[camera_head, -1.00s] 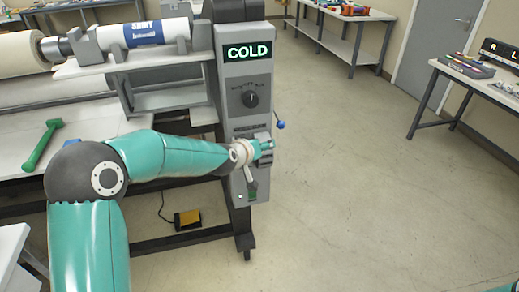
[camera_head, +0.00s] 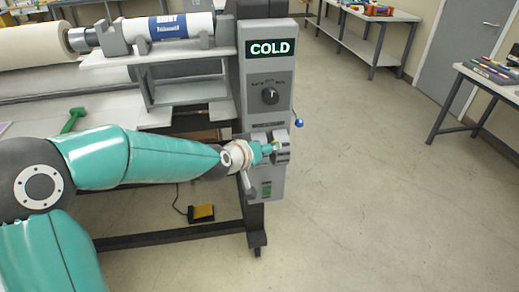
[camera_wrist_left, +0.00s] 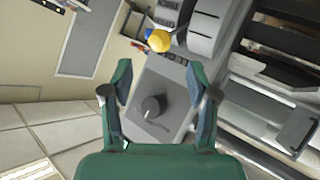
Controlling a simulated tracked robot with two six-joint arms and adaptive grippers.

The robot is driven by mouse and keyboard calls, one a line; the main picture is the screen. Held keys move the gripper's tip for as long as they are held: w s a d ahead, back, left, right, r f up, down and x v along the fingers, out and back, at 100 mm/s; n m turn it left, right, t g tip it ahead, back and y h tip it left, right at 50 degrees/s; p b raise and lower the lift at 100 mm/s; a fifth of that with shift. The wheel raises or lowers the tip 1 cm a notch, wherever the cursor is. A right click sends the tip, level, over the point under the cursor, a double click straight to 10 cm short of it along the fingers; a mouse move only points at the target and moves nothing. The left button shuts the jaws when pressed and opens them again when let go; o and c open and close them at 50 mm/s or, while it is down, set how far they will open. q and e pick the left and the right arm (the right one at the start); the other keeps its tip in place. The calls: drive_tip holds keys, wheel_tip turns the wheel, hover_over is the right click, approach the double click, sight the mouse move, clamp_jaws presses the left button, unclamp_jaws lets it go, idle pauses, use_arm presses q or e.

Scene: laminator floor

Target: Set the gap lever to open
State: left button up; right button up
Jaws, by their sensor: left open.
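The laminator's grey control panel (camera_head: 267,100) shows a green COLD display and a dark dial (camera_head: 270,96). A lever with a blue ball knob (camera_head: 299,123) sticks out at the panel's right side. A pale handle (camera_head: 247,183) hangs lower on the panel, partly behind my arm. I cannot tell which one is the gap lever. My left gripper (camera_head: 276,149) is at the panel's lower part, below the dial. In the left wrist view it (camera_wrist_left: 158,82) is open and empty, with the dial (camera_wrist_left: 152,107) showing between its fingers and a yellow ball knob (camera_wrist_left: 159,40) beyond.
Rollers (camera_head: 35,44) and a film roll (camera_head: 165,30) lie left of the panel. A green tool (camera_head: 73,119) rests on the laminator's table. A yellow pedal (camera_head: 201,213) lies on the floor. Tables stand along the far wall and at right. The floor right of the panel is clear.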

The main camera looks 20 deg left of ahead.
use_arm(q)
drive_tip(key=v, duration=0.2)
drive_tip(key=shift+s+r, duration=0.15)
drive_tip(key=shift+s, duration=0.15)
drive_tip(key=s+d+f+m+g+h, duration=0.1)
drive_tip(key=s+d+f+g, duration=0.15)
drive_tip(key=f, duration=0.85)
drive_tip(key=s+d+f+g, duration=0.2)
drive_tip(key=s+f+g, duration=0.1)
drive_tip(key=f, duration=0.8)
drive_tip(key=s+d+f+g+h, duration=0.1)
drive_tip(key=s+d+f+g, duration=0.2)
drive_tip(key=s+f, duration=0.5)
drive_tip(key=s+d+f+m+g+h, duration=0.1)
drive_tip(key=s+d+f+g, duration=0.2)
drive_tip(key=s+f, duration=0.4)
drive_tip(key=s+d, duration=0.1)
drive_tip(key=s, duration=0.6)
drive_tip(key=shift+d+f, duration=0.35)
drive_tip(key=shift+f, duration=0.05)
